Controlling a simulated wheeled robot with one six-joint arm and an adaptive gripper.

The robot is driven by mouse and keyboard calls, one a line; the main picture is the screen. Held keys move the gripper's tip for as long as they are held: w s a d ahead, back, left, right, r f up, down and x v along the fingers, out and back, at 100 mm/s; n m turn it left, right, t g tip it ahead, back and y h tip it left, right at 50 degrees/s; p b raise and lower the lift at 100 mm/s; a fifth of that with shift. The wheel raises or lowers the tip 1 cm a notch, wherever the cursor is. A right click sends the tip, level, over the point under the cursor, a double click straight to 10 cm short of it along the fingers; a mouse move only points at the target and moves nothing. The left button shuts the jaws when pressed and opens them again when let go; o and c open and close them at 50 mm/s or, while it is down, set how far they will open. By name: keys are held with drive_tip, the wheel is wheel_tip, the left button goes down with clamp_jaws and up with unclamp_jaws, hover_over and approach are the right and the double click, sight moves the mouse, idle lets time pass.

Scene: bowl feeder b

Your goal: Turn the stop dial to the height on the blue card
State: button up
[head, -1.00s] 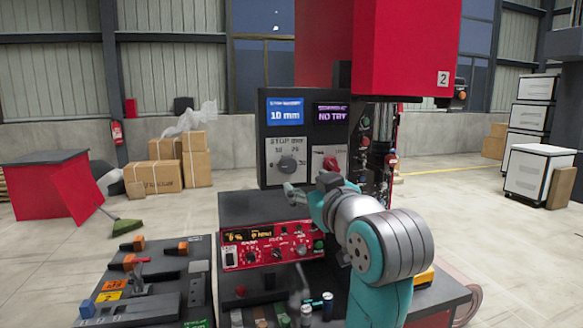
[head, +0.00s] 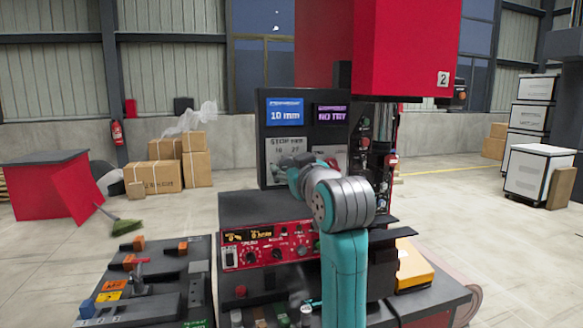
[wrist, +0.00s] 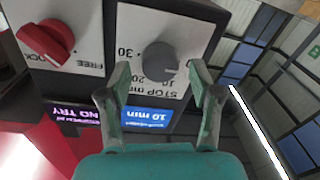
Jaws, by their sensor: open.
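The stop dial (wrist: 160,62) is a round grey knob on a white plate marked STOP mm, with numbers including 10 and 30. The wrist view shows it upside down; its pointer setting is unclear. My gripper (wrist: 160,70) is open, with one fingertip on each side of the dial in the picture. I see no clear contact. The blue card (head: 285,112) reads 10 mm and shows upside down in the wrist view (wrist: 147,119). In the head view my arm hides the dial, though the top of its plate (head: 286,144) shows.
A red lever knob (wrist: 46,41) sits beside the dial on its own plate marked FREE. A purple NO TRY display (head: 331,112) is right of the blue card. A red control box (head: 267,247) stands below, and a rack of tools (head: 150,285) is at left.

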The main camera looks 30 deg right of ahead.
drive_tip(key=shift+w, duration=0.1)
drive_tip(key=c, duration=1.1)
drive_tip(key=shift+c, duration=0.2)
drive_tip(key=shift+m, duration=0.3)
drive_tip(key=m, duration=0.5)
drive_tip(key=shift+d+m, duration=0.1)
drive_tip(key=shift+m, duration=0.2)
drive_tip(key=m, duration=0.5)
drive_tip(key=shift+f+m, duration=0.15)
drive_tip(key=shift+m, duration=0.25)
drive_tip(key=shift+d, duration=0.1)
